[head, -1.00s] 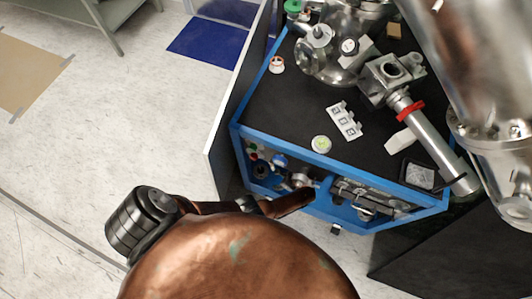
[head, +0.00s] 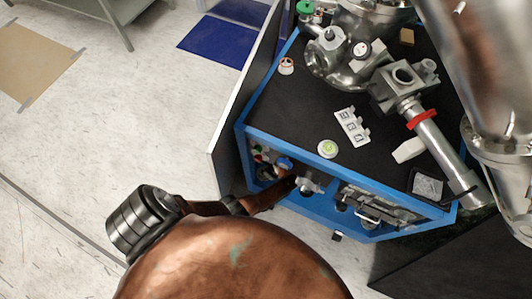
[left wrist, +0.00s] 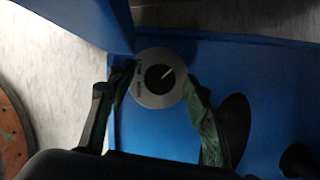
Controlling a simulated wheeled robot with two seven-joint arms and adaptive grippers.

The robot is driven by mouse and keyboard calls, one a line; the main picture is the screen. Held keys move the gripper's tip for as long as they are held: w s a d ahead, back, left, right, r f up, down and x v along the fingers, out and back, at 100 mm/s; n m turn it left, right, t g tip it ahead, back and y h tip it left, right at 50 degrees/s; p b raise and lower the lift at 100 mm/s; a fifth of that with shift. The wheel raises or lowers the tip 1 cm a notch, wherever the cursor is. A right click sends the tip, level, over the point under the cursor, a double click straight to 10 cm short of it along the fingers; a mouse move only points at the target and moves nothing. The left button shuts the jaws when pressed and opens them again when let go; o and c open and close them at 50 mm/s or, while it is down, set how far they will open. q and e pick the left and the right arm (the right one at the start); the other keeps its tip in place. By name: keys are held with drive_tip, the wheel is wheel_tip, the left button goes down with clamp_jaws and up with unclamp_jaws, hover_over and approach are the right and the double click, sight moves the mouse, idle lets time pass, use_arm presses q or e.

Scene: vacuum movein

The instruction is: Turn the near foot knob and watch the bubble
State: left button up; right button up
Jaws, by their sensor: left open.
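In the left wrist view, a round pale dial plate (left wrist: 142,89) with a dark centre knob (left wrist: 160,78) and a light pointer line sits on a blue panel. My left gripper (left wrist: 158,80) is open, with one dark finger on each side of the knob. I cannot tell whether the fingers touch it. In the head view, the round bubble level (head: 328,148) with a yellow-green centre lies on the black top of the blue-framed cart (head: 290,125). The bubble itself is too small to make out. My left arm reaches the cart's near side, and its gripper is not clear there. My right gripper is out of view.
A white block strip (head: 352,127), a white-and-copper ring (head: 286,66) and metal vacuum parts (head: 395,85) stand on the cart top. A pale upright panel (head: 228,100) borders the cart's left side. Open floor (head: 110,130) lies to the left.

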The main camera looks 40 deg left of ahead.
use_arm(q)
drive_tip(key=shift+c, duration=0.4)
drive_tip(key=c, duration=1.1)
drive_tip(key=shift+o, duration=0.2)
drive_tip(key=m+p, duration=0.1)
drive_tip(key=m+t+p, duration=0.1)
drive_tip(key=m+p, duration=0.1)
drive_tip(key=shift+s+r, duration=0.1)
drive_tip(key=shift+r, duration=0.2)
drive_tip(key=m+t+p, duration=0.1)
drive_tip(key=m, duration=0.1)
drive_tip(key=m+p, duration=0.2)
drive_tip(key=shift+s+a+f+m+t+h, duration=0.1)
drive_tip(key=shift+f+m+t+h, duration=0.05)
drive_tip(key=shift+m+t+h, duration=0.25)
drive_tip(key=shift+f+m+p, duration=0.1)
drive_tip(key=shift+m+p, duration=0.3)
drive_tip(key=shift+m, duration=0.3)
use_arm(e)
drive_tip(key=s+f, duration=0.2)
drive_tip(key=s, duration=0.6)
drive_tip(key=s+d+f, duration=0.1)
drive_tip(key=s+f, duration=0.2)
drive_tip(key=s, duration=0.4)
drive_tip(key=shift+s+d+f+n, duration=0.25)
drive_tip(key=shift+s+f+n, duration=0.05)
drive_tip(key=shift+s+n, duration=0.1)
use_arm(q)
drive_tip(key=o, duration=1.1)
